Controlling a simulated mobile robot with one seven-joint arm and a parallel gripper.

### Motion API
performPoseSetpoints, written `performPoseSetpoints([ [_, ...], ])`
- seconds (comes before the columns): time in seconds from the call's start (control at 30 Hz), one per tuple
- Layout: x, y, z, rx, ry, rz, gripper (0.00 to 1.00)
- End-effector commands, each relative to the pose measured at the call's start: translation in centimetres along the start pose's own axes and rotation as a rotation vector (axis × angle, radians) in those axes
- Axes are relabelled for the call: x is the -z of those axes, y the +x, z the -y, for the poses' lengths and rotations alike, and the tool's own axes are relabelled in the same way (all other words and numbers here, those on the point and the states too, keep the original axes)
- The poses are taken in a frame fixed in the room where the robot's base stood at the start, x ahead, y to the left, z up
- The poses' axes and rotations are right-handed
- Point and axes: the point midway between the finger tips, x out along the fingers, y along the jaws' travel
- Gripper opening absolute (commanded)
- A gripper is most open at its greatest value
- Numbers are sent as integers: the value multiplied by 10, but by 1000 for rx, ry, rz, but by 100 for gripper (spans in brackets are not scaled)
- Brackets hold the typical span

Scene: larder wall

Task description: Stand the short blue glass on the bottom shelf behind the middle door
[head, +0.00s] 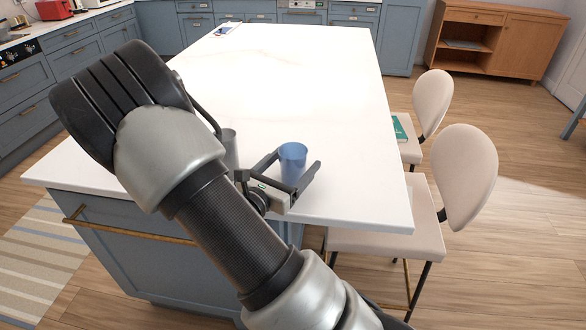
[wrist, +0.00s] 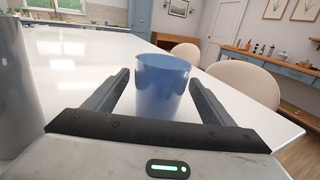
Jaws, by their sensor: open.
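The short blue glass (head: 292,160) stands upright on the white island top, near its front right corner. In the wrist view the blue glass (wrist: 162,90) is between the two fingers of my gripper (wrist: 160,92). My gripper (head: 292,172) is open around the glass, with a gap showing between the glass and each finger in the wrist view. The bottom shelf and the middle door are not identifiable in these frames.
A grey cup (head: 231,150) stands left of the glass, partly hidden by my arm; it shows at the left edge of the wrist view (wrist: 18,85). Pale chairs (head: 467,178) line the island's right side. The island top (head: 310,75) beyond is mostly clear.

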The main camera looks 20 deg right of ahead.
Motion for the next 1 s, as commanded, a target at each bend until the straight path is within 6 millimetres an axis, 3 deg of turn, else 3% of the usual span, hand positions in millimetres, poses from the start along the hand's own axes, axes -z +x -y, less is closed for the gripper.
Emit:
performPoseSetpoints([
  [0.2, 0, 1, 0, -1, 0, 0, 77],
  [0.5, 0, 0, 0, -1, 0, -1, 26],
  [0.57, 0, 0, 0, -1, 1, 1, 21],
  [0.77, -4, 0, 0, -1, 2, 1, 21],
  [1.0, -44, 0, -1, -2, 7, 1, 21],
])
